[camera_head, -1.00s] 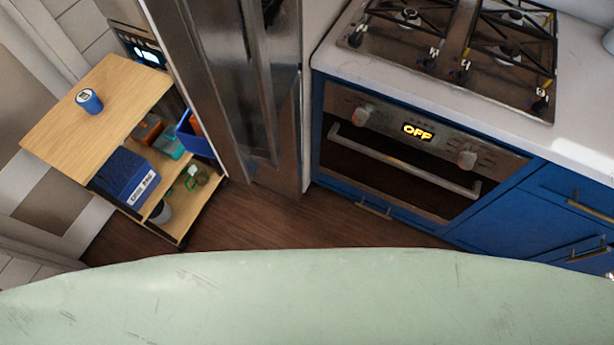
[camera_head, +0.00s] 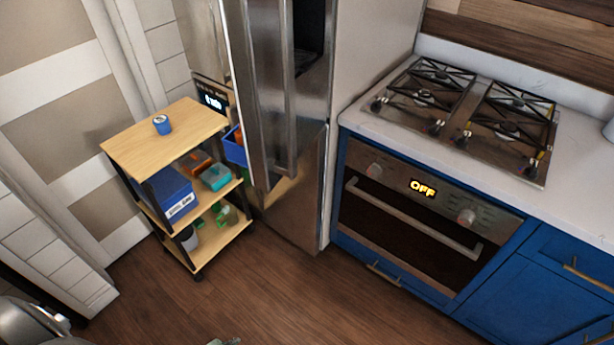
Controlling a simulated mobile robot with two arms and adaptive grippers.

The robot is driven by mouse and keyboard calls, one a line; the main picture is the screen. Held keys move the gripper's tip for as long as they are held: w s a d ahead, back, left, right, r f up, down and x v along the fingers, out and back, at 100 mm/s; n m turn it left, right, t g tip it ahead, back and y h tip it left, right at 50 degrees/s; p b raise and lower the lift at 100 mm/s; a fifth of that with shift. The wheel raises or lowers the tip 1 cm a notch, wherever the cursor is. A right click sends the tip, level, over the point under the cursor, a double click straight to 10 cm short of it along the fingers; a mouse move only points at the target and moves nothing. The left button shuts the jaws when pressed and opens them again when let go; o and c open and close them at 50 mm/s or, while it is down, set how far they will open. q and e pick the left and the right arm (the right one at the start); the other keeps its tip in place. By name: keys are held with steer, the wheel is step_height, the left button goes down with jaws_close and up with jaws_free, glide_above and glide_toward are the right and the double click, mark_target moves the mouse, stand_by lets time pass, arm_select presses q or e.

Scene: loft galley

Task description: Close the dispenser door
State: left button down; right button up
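A tall steel fridge door (camera_head: 259,95) with a long vertical handle (camera_head: 283,90) stands left of the stove. I cannot tell for certain which door carries this panel.
A wooden cart (camera_head: 160,148) with a blue can (camera_head: 161,125) on top and bins on its shelves stands close left of the fridge. A blue oven cabinet with a gas stove (camera_head: 465,118) is to the right. Wood floor (camera_head: 270,292) is clear in front.

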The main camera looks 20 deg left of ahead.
arm_select(q)
steer(key=w+a+r+m+t+h, duration=0.1)
steer(key=w+r+m+t, duration=0.25)
steer(key=w+r, duration=0.7)
steer(key=w+r+m+t+h, duration=0.1)
steer(key=w+r+m+t, duration=0.25)
steer(key=w+r, duration=0.7)
steer(key=d+r+m+t+h, duration=0.1)
steer(key=d+r+m+h, duration=0.25)
steer(key=r, duration=0.75)
steer(key=d+r+m+t+h, duration=0.15)
steer(key=d+r+m, duration=0.3)
steer(key=r, duration=0.65)
steer(key=d+r+m+t+h, duration=0.1)
steer(key=d+r+m+h, duration=0.3)
steer(key=r, duration=0.7)
steer(key=w+d+y+p, duration=0.2)
steer(key=w+d+p, duration=0.35)
steer(key=w, duration=0.25)
steer(key=a, duration=0.3)
steer(key=shift+w+a+r+n+g+h, duration=0.2)
steer(key=shift+w+a+n+g+h, duration=0.1)
steer(key=shift+n, duration=0.1)
arm_select(e)
step_height(320, 180, up, 6)
steer(key=shift+d, duration=0.15)
arm_select(q)
steer(key=shift+d, duration=0.1)
arm_select(e)
steer(key=shift+w, duration=0.1)
